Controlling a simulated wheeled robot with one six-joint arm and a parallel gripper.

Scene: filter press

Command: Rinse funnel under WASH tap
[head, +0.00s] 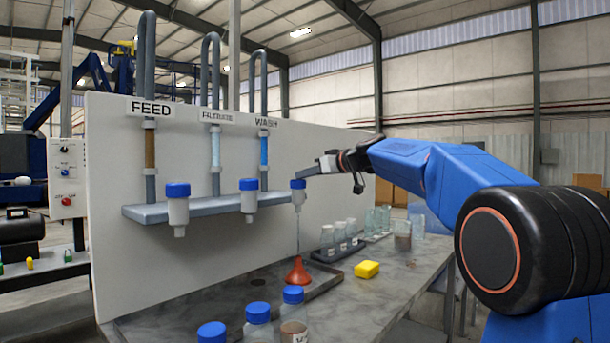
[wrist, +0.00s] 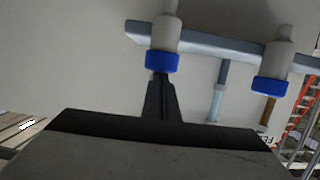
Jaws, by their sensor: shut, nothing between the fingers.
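The WASH tap (head: 298,197) is the right-hand white valve with a blue cap under the WASH sign (head: 266,122). A thin pale stream runs from it down to the orange-red funnel (head: 298,272), which stands wide end down on the bench tray. My gripper (head: 308,171) is shut and empty, its fingertips at the tap's blue cap; I cannot tell whether they touch. In the wrist view the shut fingers (wrist: 162,85) point at a blue cap (wrist: 162,61), with the picture appearing upside down. The funnel is not in the wrist view.
The FEED tap (head: 178,208) and filtrate tap (head: 249,200) hang to the left along the grey shelf (head: 150,212). A yellow sponge-like block (head: 367,269), racked bottles (head: 340,236) and glass jars (head: 402,236) stand right. Blue-capped bottles (head: 293,315) stand in front.

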